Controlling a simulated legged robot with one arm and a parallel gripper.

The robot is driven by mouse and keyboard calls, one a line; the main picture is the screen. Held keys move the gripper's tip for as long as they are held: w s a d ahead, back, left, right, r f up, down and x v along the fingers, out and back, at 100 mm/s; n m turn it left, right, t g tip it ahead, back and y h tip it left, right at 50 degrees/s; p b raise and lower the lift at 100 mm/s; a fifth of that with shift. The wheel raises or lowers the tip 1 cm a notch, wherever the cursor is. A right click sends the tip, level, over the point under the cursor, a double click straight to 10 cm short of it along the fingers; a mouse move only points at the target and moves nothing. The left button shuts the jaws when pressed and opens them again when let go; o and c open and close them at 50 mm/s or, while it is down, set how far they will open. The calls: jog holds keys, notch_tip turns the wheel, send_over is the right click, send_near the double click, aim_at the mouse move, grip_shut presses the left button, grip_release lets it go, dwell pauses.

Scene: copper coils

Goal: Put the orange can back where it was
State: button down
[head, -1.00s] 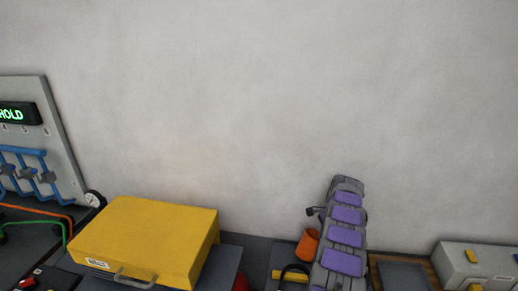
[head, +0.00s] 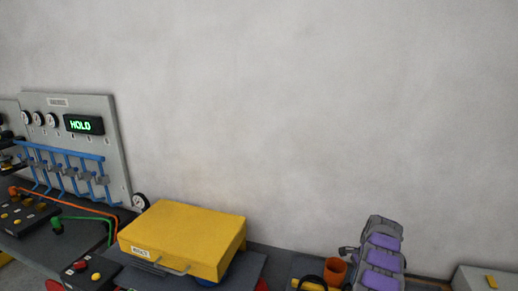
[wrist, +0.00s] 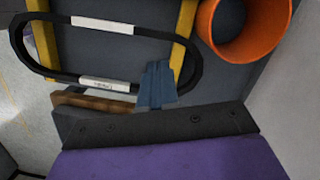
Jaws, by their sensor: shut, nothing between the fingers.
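The orange can (head: 335,271) stands on the dark bench surface just left of my arm in the head view. In the wrist view the orange can (wrist: 243,28) is at the top right, its open mouth and hollow inside showing. My gripper (wrist: 157,85) has its blue-grey fingers together and empty. They are apart from the can, below and left of it in the wrist view, by the edge of a black loop (wrist: 105,16) with white labels. In the head view my purple and grey arm hides the fingertips.
A yellow case (head: 185,238) with a handle lies left of the can. Further left are a panel with a HOLD display (head: 84,125) and blue pipes (head: 65,160). Yellow bars (wrist: 183,40) flank the loop's middle. A pale box (head: 480,280) stands at the right; a wall is behind.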

jog(key=s+a+r+n+y, duration=0.1)
jog(key=s+a+r+n, duration=0.4)
jog(key=s+a+r, duration=0.45)
jog(key=s+a+r+n, duration=0.5)
jog(key=s+a+r, duration=0.1)
jog(key=a+r, duration=0.6)
jog(key=s+a+r+n+g+h, duration=0.1)
jog(key=s+r+n, duration=0.15)
jog(key=s, duration=0.55)
jog(key=s+a+r+n, duration=0.1)
jog(key=s+r+n, duration=0.15)
jog(key=s, duration=0.65)
jog(key=s+d+f+n+h, duration=0.2)
jog(key=s, duration=1.7)
jog(key=shift+s+f+n+g, duration=0.2)
jog(key=shift+s+n+g, duration=0.1)
jog(key=shift+s, duration=0.1)
